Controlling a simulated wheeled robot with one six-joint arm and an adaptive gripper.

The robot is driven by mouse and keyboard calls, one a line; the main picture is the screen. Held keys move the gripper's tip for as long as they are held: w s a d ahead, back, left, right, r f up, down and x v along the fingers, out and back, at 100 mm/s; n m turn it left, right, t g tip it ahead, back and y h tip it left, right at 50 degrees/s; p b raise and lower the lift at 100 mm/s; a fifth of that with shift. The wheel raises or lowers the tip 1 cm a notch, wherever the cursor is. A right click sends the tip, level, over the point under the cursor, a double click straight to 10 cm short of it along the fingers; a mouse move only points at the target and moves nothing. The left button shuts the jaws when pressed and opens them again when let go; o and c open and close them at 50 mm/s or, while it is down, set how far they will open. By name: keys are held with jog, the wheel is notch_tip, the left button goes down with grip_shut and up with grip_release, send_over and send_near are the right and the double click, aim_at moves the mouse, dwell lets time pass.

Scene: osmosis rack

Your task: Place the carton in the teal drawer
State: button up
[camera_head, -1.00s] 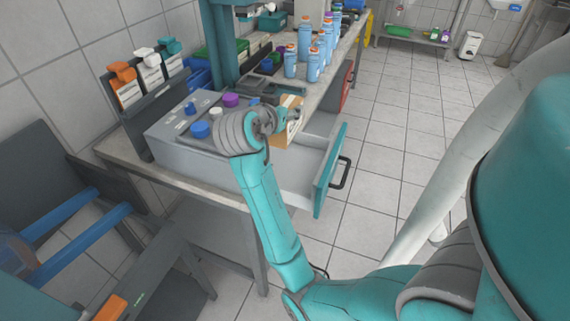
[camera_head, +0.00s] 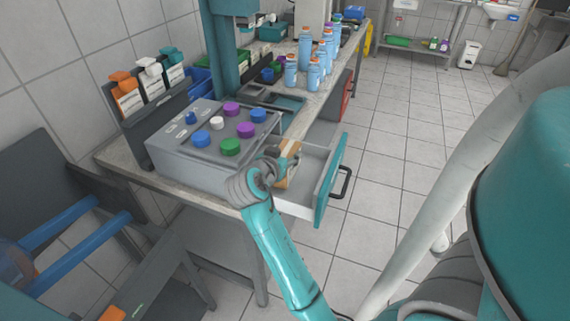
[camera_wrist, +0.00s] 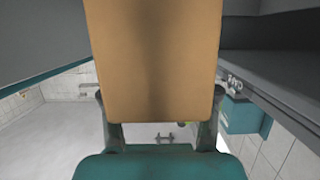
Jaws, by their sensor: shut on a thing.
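The carton (camera_head: 291,150) is a tan box, held in my gripper (camera_head: 283,166) at the left part of the open drawer. In the wrist view the carton (camera_wrist: 153,60) fills the middle, between the two fingers of my gripper (camera_wrist: 160,130). My gripper is shut on it. The teal drawer (camera_head: 331,180) is pulled out from under the worktop, with a teal front, a black handle and a pale grey inside. My wrist hides part of the drawer's near side. I cannot tell whether the carton touches the drawer floor.
A grey box with coloured knobs (camera_head: 207,152) stands on the worktop left of the drawer. Blue bottles (camera_head: 305,48) stand farther back on the bench. The tiled floor (camera_head: 400,150) right of the drawer is clear.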

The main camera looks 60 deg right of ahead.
jog(key=shift+f, duration=1.8)
jog(key=shift+f, duration=0.15)
jog(key=o, duration=1.3)
